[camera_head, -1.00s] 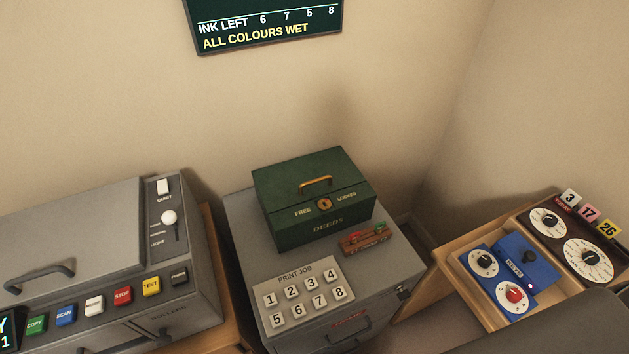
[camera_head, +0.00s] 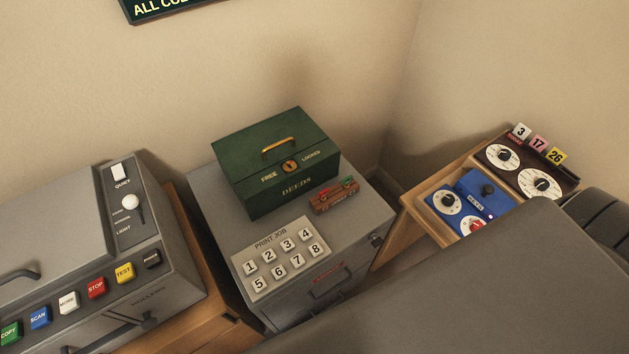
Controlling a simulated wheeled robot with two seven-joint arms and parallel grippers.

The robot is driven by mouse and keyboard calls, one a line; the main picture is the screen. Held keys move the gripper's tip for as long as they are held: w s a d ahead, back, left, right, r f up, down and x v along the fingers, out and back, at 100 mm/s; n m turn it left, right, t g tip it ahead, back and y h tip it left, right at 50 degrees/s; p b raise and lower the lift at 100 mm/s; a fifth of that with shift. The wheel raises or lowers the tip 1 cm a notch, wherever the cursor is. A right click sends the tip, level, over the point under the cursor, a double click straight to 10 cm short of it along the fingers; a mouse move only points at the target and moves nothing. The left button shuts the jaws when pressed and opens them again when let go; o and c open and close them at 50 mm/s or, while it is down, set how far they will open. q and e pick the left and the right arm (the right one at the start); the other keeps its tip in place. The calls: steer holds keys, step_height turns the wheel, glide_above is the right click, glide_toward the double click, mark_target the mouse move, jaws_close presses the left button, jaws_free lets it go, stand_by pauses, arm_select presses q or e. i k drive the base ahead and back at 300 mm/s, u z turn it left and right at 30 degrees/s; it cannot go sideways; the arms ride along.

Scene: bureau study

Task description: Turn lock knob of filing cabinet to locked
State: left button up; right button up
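The grey filing cabinet (camera_head: 210,190) stands in the middle of the head view, its front facing down and right. A small dark knob (camera_head: 376,241) sits at the upper right of its front; its setting is too small to read. A drawer handle (camera_head: 330,284) and a red label show on the front. A green deeds box (camera_head: 250,185) stands on the cabinet, with its own brass lock between the words FREE and LOCKED. Neither gripper shows. A large grey part, probably my arm, fills the lower right and hides part of the floor.
A print job keypad (camera_head: 278,262) and a small red and green rack (camera_head: 334,196) lie on the cabinet top. A copier (camera_head: 60,230) stands at left.

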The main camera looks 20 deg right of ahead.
mark_target(376, 242)
steer(key=z, duration=1.5)
